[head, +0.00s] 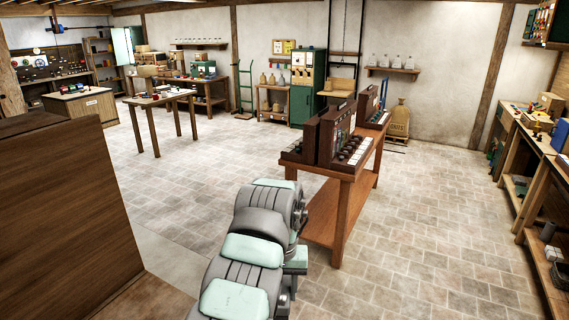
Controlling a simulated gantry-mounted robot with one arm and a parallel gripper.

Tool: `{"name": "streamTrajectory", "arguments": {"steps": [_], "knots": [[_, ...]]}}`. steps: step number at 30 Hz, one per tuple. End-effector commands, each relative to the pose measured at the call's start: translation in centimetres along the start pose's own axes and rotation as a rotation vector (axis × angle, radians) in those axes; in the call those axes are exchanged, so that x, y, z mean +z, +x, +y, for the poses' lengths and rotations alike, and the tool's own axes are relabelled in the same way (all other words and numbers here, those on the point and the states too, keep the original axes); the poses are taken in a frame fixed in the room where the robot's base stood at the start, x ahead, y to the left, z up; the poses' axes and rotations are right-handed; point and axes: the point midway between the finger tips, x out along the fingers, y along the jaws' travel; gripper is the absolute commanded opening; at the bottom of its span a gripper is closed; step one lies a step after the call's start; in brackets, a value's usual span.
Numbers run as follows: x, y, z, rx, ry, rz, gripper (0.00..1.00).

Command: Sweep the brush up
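I cannot make out a brush anywhere in the head view. Small items on the far benches are too small to tell apart. My arm, in grey and mint green, rises from the bottom middle of the view and reaches toward the near wooden table. My gripper at its end does not show, so what it holds or touches cannot be seen.
The wooden table (345,190) carries dark brown boxes with knobs (337,137). A tall brown wooden panel (65,215) blocks the left. A cluttered workbench (530,140) lines the right. A green cabinet (303,100) and a full sack (398,118) stand farther back. Tiled floor (440,220) is clear between.

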Motion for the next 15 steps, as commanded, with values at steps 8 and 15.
{"name": "streamTrajectory", "arguments": {"steps": [8, 15], "knots": [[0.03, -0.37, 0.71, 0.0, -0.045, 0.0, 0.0], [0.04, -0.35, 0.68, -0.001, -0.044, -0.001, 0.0]]}}
